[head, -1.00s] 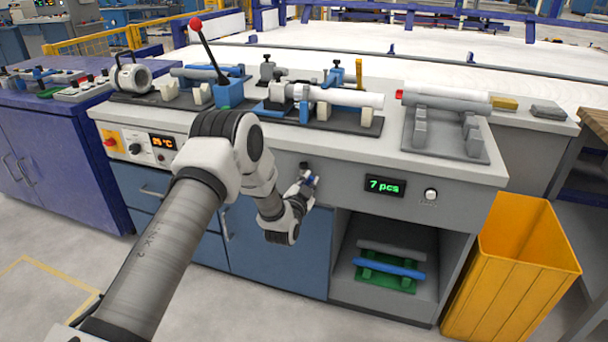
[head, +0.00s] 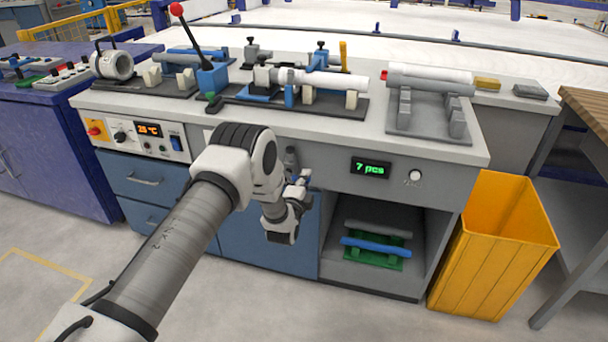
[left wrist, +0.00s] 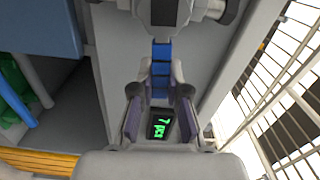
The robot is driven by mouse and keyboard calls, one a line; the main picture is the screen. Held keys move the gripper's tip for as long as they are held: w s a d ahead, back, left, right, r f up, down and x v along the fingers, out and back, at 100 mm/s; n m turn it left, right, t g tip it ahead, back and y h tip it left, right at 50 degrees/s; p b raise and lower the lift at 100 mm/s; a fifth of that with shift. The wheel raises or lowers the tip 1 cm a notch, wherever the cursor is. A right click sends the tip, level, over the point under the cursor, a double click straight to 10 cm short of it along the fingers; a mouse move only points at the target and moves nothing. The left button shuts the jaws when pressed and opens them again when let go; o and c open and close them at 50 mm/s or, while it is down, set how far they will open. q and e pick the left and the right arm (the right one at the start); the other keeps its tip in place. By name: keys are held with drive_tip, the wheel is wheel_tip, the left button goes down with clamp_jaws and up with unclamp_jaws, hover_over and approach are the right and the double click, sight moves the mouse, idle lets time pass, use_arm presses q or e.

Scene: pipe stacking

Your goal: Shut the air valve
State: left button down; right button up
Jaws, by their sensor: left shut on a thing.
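The air valve (head: 291,158) is a grey fitting on the front panel of the workbench, left of the green "7 pcs" display. In the left wrist view, its blue lever (left wrist: 161,52) runs down from a grey body (left wrist: 168,10). My left gripper (head: 303,181) is at the panel, just below and right of the valve in the head view. In the left wrist view, the fingers of my left gripper (left wrist: 161,75) are shut on the blue lever, one on each side. My forearm and wrist hide part of the panel. My right gripper is not in view.
The bench top (head: 345,132) carries clamps, a red-knobbed lever (head: 212,78) and a pipe rack (head: 430,118). An open shelf (head: 372,270) with a blue pipe (head: 382,249) lies below right. A yellow bin (head: 495,250) stands at the right.

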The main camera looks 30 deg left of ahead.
use_arm(q)
drive_tip(key=shift+f+m, duration=0.35)
drive_tip(key=shift+m, duration=0.35)
drive_tip(key=c, duration=1.1)
unclamp_jaws()
drive_tip(key=shift+f, duration=0.1)
drive_tip(key=shift+c, duration=0.2)
drive_tip(key=v, duration=1.2)
